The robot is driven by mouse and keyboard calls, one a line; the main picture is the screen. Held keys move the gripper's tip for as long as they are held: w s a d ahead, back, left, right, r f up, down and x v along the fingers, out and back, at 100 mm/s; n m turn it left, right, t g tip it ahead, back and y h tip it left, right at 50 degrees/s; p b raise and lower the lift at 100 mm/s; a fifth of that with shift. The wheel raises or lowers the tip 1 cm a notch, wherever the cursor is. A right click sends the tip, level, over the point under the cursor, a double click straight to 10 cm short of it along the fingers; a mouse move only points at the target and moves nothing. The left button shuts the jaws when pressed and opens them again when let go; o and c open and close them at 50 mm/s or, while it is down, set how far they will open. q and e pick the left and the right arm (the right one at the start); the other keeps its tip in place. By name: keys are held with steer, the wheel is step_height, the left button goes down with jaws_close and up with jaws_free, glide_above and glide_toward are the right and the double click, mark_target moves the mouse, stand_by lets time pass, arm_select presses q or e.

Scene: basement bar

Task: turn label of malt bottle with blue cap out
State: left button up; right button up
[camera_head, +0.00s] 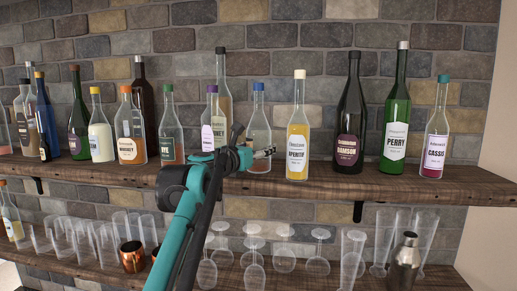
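The malt bottle with the blue cap (259,120) stands upright on the upper wooden shelf, right of the middle group of bottles. It is clear glass with amber liquid, and no readable label shows on the side facing me. My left gripper (268,152), on a teal and black arm rising from below, is at the lower part of this bottle and covers some of it. Its fingers are small and seen edge-on, so whether they touch or hold the glass cannot be told. My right gripper is not in view.
Left of the malt bottle stand a HONEY bottle (223,95) and a purple-capped bottle (213,125), close by. An APERITIF bottle (298,135) stands to the right with a gap between. The lower shelf (440,280) holds glasses, copper mugs (132,257) and a shaker (404,265).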

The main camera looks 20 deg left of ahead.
arm_select(q)
steer(key=shift+d+n+y, duration=0.2)
steer(key=shift+n+y, duration=0.4)
steer(key=shift+y, duration=0.3)
steer(key=n+y, duration=0.2)
steer(key=y, duration=0.1)
steer(key=shift+p, duration=0.3)
steer(key=n+g+y, duration=0.1)
steer(key=n+y, duration=0.1)
steer(key=y, duration=0.2)
steer(key=shift+w+n+p, duration=0.1)
steer(key=shift+n+p, duration=0.2)
steer(key=shift+p, duration=0.1)
steer(key=shift+a+n+g+y, duration=0.1)
steer(key=shift+n+g+y, duration=0.2)
steer(key=shift+g+y, duration=0.1)
steer(key=o, duration=1)
steer(key=shift+a, duration=0.1)
